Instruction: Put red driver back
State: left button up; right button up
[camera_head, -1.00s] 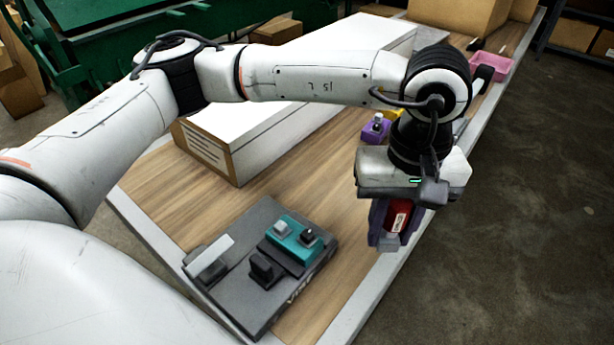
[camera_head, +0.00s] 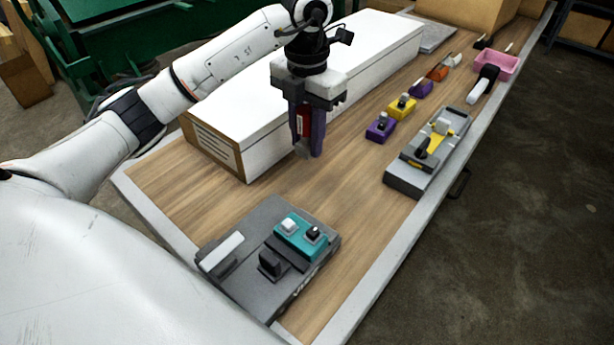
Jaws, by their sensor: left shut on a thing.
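My left gripper (camera_head: 307,148) is shut on a red thing, which looks like the red driver (camera_head: 303,121). Only a strip of the red driver shows between the dark purple fingers; the rest is hidden by them. The gripper points down in front of the long white box, and looks to be above the wooden bench (camera_head: 345,185). My right gripper is not in view.
A grey fixture (camera_head: 245,285) with a teal block (camera_head: 292,232) lies at the near end. Another grey fixture (camera_head: 410,181) with a yellow part is at the right edge. Small purple (camera_head: 379,130) and yellow (camera_head: 398,111) blocks, a pink tray (camera_head: 497,65) and the white box (camera_head: 250,133) lie beyond.

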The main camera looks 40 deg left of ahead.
aim_at(307, 124)
pick_arm(q)
notch_tip(307, 124, down, 9)
jog(key=shift+r, duration=0.1)
dwell(0.3)
jog(key=shift+f, duration=0.25)
jog(key=o, duration=1)
jog(key=shift+o, duration=0.2)
notch_tip(307, 124, up, 12)
jog(key=shift+r, duration=0.25)
